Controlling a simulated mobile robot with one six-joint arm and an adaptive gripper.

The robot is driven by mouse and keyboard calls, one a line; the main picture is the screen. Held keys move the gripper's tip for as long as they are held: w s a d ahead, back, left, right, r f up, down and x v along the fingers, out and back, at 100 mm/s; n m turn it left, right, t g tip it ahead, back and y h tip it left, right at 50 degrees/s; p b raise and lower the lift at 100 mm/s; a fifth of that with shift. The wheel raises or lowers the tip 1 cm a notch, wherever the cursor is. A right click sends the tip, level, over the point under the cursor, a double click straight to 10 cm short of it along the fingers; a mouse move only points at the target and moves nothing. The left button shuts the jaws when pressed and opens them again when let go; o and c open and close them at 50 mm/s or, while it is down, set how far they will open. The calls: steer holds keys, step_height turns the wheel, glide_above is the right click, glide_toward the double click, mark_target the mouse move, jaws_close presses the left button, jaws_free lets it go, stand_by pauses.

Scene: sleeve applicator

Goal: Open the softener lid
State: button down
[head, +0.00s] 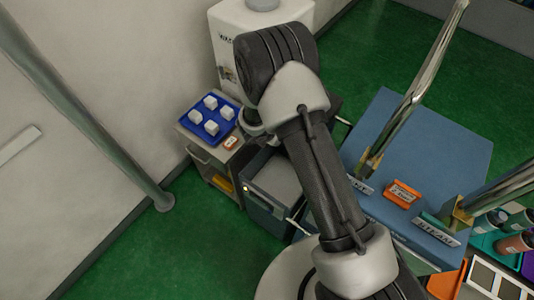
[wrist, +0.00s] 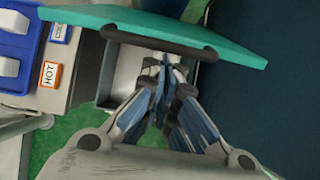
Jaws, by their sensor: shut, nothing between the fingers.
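In the wrist view a teal panel (wrist: 85,14) with a dark curved bar handle (wrist: 190,49) spans the top of the picture; it looks like the softener lid, though no label on it is readable. Below it is a grey, box-like recess (wrist: 122,70). My gripper (wrist: 166,66) is shut and empty, its fingertips at or just below the handle; I cannot tell whether they touch it. In the head view a dark box with a grey top (head: 275,180) stands left of my arm, which hides my gripper and part of that area.
A cart left of the box carries a blue tray (head: 193,118) with several white cubes and a HOT card (wrist: 50,74). A white machine (head: 232,22) stands behind. A blue table (head: 455,160) with metal posts lies to the right. Green floor is open at left.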

steer(key=w+d+r+p, duration=0.5)
steer(key=w+d, duration=0.3)
steer(key=w, duration=0.2)
steer(key=shift+w+r, duration=0.3)
steer(key=shift+r, duration=0.3)
